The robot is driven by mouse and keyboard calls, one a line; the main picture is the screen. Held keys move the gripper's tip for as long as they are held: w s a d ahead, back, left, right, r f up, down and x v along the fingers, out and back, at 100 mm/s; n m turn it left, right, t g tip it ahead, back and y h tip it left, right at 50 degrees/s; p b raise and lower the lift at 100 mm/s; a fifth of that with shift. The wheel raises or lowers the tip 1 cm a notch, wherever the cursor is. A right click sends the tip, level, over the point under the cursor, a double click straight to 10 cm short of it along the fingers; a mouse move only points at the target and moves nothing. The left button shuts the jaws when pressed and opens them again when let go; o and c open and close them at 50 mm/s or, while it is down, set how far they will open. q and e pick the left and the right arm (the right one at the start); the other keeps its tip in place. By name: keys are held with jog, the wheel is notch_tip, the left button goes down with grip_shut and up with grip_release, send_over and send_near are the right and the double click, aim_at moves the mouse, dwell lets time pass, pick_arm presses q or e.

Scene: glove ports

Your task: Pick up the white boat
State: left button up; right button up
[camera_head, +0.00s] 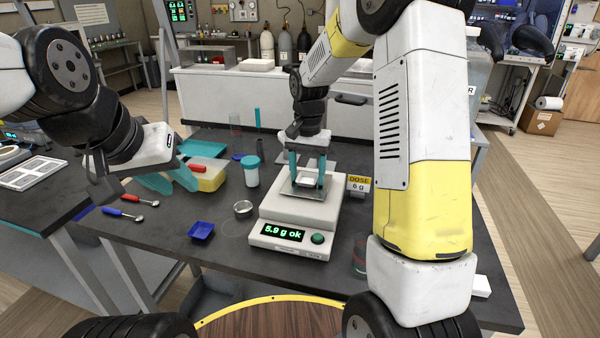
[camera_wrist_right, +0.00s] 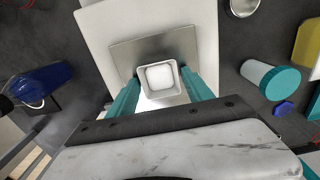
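The white boat (camera_head: 308,180) is a small square dish with white contents, on the metal pan (camera_head: 300,191) of the scale (camera_head: 285,222). The scale display reads "5.9 g ok". My right gripper (camera_head: 307,172) points down over the pan, its teal fingers on either side of the boat. In the right wrist view the boat (camera_wrist_right: 160,80) sits between the fingertips, which appear to touch both its sides. I see no clear gap between boat and pan. My left gripper (camera_head: 172,182) is empty with its fingers apart, above the left of the table.
A white jar with teal lid (camera_head: 252,172) and a metal cup (camera_head: 243,209) stand left of the scale. A "DOSE 6 g" sign (camera_head: 359,185) stands close right of the scale.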

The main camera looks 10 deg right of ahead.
jog(key=c, duration=0.9)
jog(key=shift+c, duration=0.3)
jog(key=shift+r, duration=0.15)
